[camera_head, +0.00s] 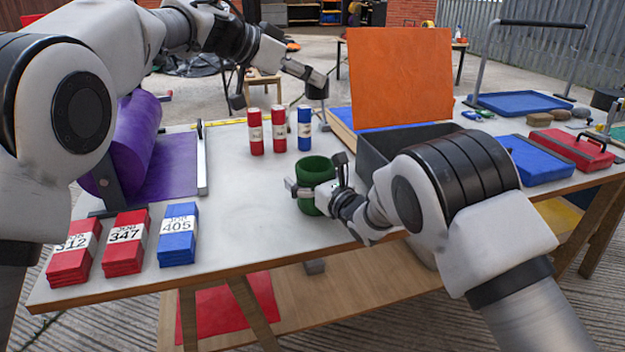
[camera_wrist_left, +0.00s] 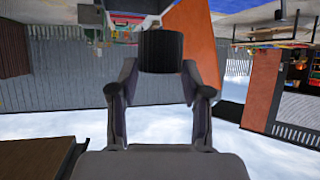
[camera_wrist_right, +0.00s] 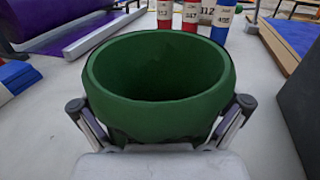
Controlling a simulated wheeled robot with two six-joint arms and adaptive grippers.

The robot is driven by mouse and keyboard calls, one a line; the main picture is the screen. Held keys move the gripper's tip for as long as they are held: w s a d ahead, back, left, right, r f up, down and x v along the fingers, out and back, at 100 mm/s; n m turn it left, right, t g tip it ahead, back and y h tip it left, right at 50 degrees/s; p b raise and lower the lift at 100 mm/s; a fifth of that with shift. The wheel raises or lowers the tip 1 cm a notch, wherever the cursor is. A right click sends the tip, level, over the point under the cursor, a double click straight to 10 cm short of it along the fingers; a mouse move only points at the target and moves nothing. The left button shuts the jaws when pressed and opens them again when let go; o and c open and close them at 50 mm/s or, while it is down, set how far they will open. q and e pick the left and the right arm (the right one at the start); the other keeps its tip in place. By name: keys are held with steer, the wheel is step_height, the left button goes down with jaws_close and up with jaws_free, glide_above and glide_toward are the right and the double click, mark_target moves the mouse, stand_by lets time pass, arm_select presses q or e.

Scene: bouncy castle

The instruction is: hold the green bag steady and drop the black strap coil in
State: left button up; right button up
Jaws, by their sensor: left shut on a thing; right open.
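The green bag (camera_head: 316,170) stands open-topped near the front edge of the table; in the right wrist view (camera_wrist_right: 158,70) its inside looks empty. My right gripper (camera_head: 318,190) is open, with its fingers on either side of the bag's lower part; whether they touch it is unclear. My left gripper (camera_wrist_left: 160,70) is shut on the black strap coil (camera_wrist_left: 161,50), a dark ribbed cylinder in the left wrist view. In the head view, the left gripper (camera_head: 308,78) is raised beyond the bag, over the back part of the table, with the coil small and dark at its tips.
Two red cylinders (camera_head: 255,131) and a blue one (camera_head: 305,128) stand behind the bag. A dark grey bin (camera_head: 375,160) with an orange panel (camera_head: 402,78) is to its right. Red and blue stacks (camera_head: 178,235) lie at front left beside a purple roll (camera_head: 135,150). The table between is clear.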

steer(key=c, duration=1.3)
arm_select(q)
step_height(320, 180, down, 13)
stand_by(0.5)
steer(key=o, duration=1.3)
steer(key=shift+c, duration=0.2)
steer(key=v, duration=1.2)
